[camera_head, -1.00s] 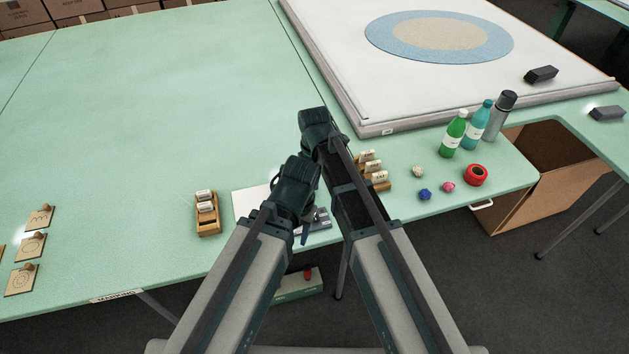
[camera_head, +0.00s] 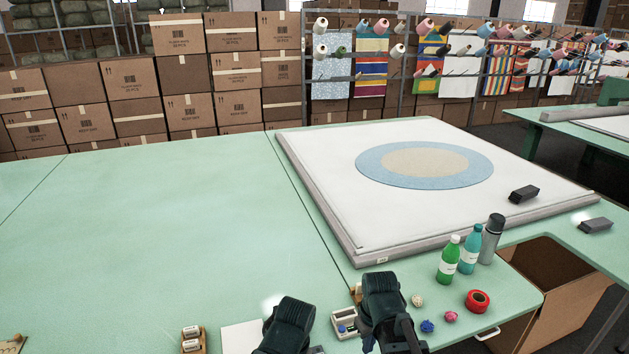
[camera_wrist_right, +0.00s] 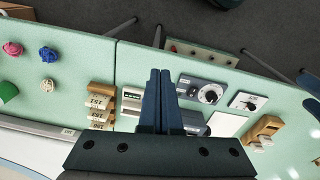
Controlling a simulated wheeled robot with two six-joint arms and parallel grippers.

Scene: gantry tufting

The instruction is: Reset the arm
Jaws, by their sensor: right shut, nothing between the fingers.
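My right gripper (camera_wrist_right: 160,74) is shut and empty in the right wrist view, its two dark fingers side by side above the green table. In the head view the dark end of my right arm (camera_head: 385,298) is over the table's front edge, left of the bottles. The dark end of my left arm (camera_head: 285,325) is beside it to the left. The left fingers are cut off or hidden at the bottom of the picture. Below the right fingers, the wrist view shows a grey device with a dial (camera_wrist_right: 206,91) and a wooden holder with labelled pieces (camera_wrist_right: 101,104).
The green bottle (camera_head: 448,262), teal bottle (camera_head: 470,250) and grey flask (camera_head: 491,240) stand right of my right arm. A red tape roll (camera_head: 477,301) and small balls lie before them. A white framed panel (camera_head: 330,190) lies behind. The left tabletop (camera_head: 150,240) is clear.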

